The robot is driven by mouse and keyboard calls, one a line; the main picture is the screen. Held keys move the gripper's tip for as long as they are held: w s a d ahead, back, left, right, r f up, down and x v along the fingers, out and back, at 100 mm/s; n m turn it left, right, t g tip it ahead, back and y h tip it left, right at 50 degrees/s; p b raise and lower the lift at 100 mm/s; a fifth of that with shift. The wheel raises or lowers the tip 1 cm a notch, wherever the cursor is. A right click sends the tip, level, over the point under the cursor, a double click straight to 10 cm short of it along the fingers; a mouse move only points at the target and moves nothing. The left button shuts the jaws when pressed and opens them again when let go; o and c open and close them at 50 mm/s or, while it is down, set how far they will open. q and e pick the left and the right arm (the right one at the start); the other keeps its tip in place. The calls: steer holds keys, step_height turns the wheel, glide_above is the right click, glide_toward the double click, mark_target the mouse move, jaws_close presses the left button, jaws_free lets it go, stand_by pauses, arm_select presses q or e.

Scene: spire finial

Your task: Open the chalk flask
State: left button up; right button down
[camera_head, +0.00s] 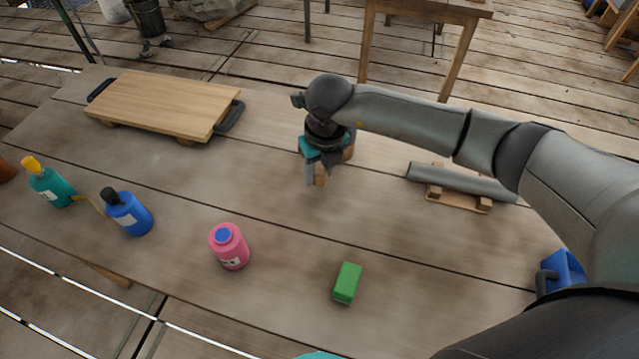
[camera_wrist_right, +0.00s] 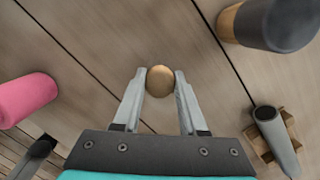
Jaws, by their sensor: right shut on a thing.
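My right gripper (camera_head: 319,178) is above the middle of the table, pointing down. It is shut on a small round tan piece (camera_wrist_right: 160,82), which sits between the fingertips in the wrist view. Bottles with pale labels stand on the table: a pink one with a blue top (camera_head: 230,248), a blue one with a dark cap (camera_head: 133,214) and a teal one with a yellow cap (camera_head: 52,188). I cannot read the labels or tell which is the chalk flask. The pink one also shows at the left of the wrist view (camera_wrist_right: 26,98).
A wooden board with dark handles (camera_head: 163,103) lies at the back left. A green block (camera_head: 347,282) is at the front. A grey tube (camera_head: 455,180) rests on a wooden stand at right. A dark and tan cylinder (camera_wrist_right: 280,22) looms at the wrist view's upper right.

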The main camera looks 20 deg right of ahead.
mark_target(320, 184)
steer(key=shift+f+b, duration=0.35)
steer(key=shift+f, duration=1.8)
steer(key=shift+f, duration=0.1)
steer(key=shift+c, duration=2.3)
jaws_free()
steer(key=r, duration=0.4)
steer(key=s+r+p, duration=0.1)
steer(key=r, duration=0.2)
steer(key=r+p, duration=0.1)
steer(key=r, duration=0.3)
steer(key=shift+s+d+r, duration=0.2)
steer(key=shift+s+r, duration=0.15)
steer(key=shift+r, duration=0.25)
